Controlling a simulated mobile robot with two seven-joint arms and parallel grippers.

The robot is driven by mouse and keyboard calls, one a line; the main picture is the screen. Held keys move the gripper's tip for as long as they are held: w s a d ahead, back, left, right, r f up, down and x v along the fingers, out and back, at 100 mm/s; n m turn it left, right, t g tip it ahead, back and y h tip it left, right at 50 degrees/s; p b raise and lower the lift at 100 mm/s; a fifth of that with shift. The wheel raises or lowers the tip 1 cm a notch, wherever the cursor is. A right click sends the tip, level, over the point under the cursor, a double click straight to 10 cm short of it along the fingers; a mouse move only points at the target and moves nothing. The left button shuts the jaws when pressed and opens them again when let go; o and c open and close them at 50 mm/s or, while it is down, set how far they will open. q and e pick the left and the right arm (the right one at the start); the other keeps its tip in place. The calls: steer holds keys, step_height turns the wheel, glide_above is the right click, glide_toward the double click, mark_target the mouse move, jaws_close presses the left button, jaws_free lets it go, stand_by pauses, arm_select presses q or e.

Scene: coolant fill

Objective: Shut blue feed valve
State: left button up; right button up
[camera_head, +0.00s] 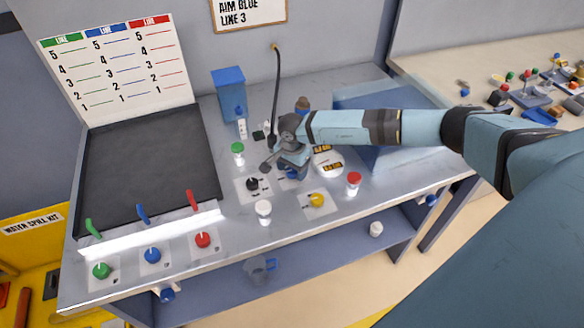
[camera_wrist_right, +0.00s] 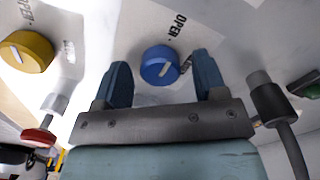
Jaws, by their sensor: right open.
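A round blue valve knob (camera_wrist_right: 160,65) with a pale pointer line sits on a light plate in the right wrist view, beside printed letters that seem to read OPEN. In the head view the blue knob (camera_head: 291,174) is mostly hidden under my right gripper (camera_head: 288,168). In the wrist view my right gripper (camera_wrist_right: 162,78) is open, one finger on each side of the knob. I cannot tell whether the fingers touch it. My left gripper is not in view.
A black cable (camera_head: 277,85) rises behind the gripper. A blue translucent box (camera_head: 395,150) is beneath my right arm.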

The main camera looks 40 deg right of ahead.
steer(key=c, duration=0.9)
steer(key=shift+f+m, duration=0.1)
steer(key=shift+m, duration=0.3)
steer(key=m+b, duration=0.1)
steer(key=m, duration=0.2)
steer(key=shift+b, duration=0.3)
steer(key=m+b, duration=0.1)
steer(key=m, duration=0.3)
steer(key=m+b, duration=0.1)
steer(key=m, duration=0.4)
steer(key=shift+m+b, duration=0.3)
steer(key=shift+m, duration=1.9)
